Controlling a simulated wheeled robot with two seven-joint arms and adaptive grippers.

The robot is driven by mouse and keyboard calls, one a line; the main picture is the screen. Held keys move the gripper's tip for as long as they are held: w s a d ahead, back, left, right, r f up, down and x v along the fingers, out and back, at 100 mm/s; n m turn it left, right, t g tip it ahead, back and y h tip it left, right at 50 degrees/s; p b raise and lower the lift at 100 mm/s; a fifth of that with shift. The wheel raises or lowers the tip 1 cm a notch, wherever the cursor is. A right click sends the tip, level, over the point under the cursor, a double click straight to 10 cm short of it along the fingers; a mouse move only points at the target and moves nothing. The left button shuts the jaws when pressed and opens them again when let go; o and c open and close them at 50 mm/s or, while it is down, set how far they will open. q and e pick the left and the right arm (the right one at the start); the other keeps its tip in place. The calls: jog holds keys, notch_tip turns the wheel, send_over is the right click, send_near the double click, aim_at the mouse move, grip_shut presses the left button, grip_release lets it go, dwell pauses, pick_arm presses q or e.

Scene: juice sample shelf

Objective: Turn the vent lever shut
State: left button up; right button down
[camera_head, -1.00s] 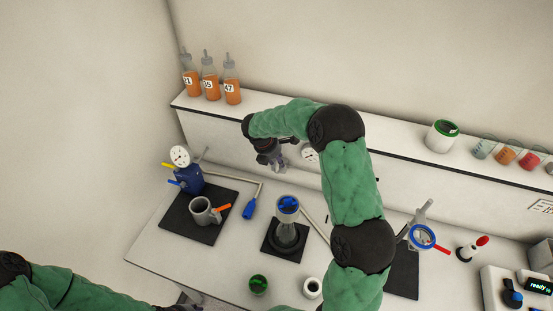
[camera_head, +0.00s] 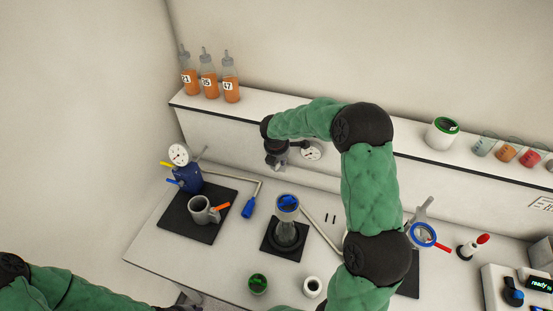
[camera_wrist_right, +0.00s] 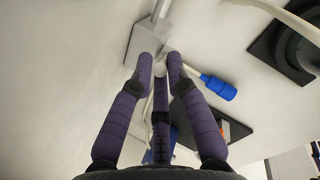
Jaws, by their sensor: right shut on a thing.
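My right gripper (camera_head: 277,163) is at the front face of the back ledge, left of a white round gauge (camera_head: 312,150). In the right wrist view its purple fingers (camera_wrist_right: 160,62) come together at a small pale metal piece, apparently the vent lever (camera_wrist_right: 164,48), beside a grey box (camera_wrist_right: 147,40). The fingers hide most of the lever, so its angle is unclear. In the head view the wrist covers it. My left arm is at the lower left; only a small dark part of its gripper (camera_head: 185,298) shows at the bottom edge.
Below stand a blue vessel (camera_head: 189,179) with a gauge and coloured handles, a grey cup (camera_head: 203,211), a blue-handled pipe (camera_head: 249,208) and a clear blue-topped container (camera_head: 287,208). Bottles (camera_head: 208,80) stand on the ledge. A white jar (camera_head: 442,132) is at right.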

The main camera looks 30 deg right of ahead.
jog(key=shift+s+d+f+m+t+y+p, duration=0.25)
jog(key=shift+s+d+t+y+p, duration=0.5)
jog(key=shift+p, duration=0.8)
jog(key=shift+s+d+f+m+t+y+p, duration=0.15)
jog(key=shift+s+d+f+t+y+p, duration=0.3)
jog(key=shift+t+p, duration=0.8)
jog(key=shift+w+a+r+g, duration=0.1)
jog(key=shift+a+r+g, duration=0.1)
jog(key=shift+g, duration=0.1)
jog(key=shift+f, duration=0.1)
jog(key=c, duration=1.3)
grip_release()
jog(key=shift+d, duration=0.1)
jog(key=shift+v, duration=6)
